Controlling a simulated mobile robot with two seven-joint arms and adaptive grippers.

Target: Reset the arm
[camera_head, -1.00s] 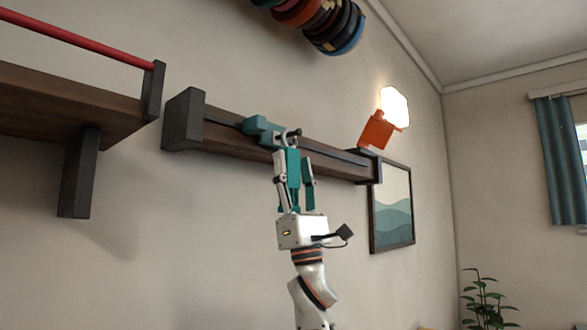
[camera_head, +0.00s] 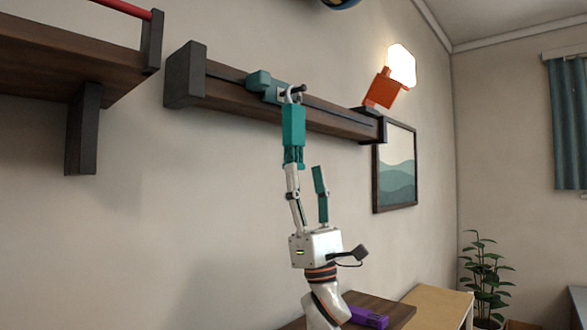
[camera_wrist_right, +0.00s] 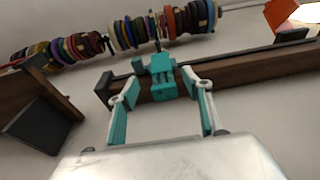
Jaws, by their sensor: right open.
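My right gripper (camera_head: 307,172) points up below the wall rail with its fingers spread. It is open and empty. A teal block (camera_head: 293,125) hangs from a hook under the teal carriage (camera_head: 265,85) on the rail. The block is just above the gripper, and its lower end overlaps the left finger's tip in the head view, so contact there is unclear. In the right wrist view the fingers of the gripper (camera_wrist_right: 162,110) stand either side of the picture with the teal block (camera_wrist_right: 163,88) beyond and between them. My left gripper is not in view.
The dark wooden wall rail (camera_head: 235,92) carries an orange lamp (camera_head: 383,90) at its right end. A shelf with a bracket (camera_head: 82,128) is at left. Several coloured spools (camera_wrist_right: 130,32) line a rod above. A purple object (camera_head: 368,317) lies on a table below. Free wall surrounds my arm.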

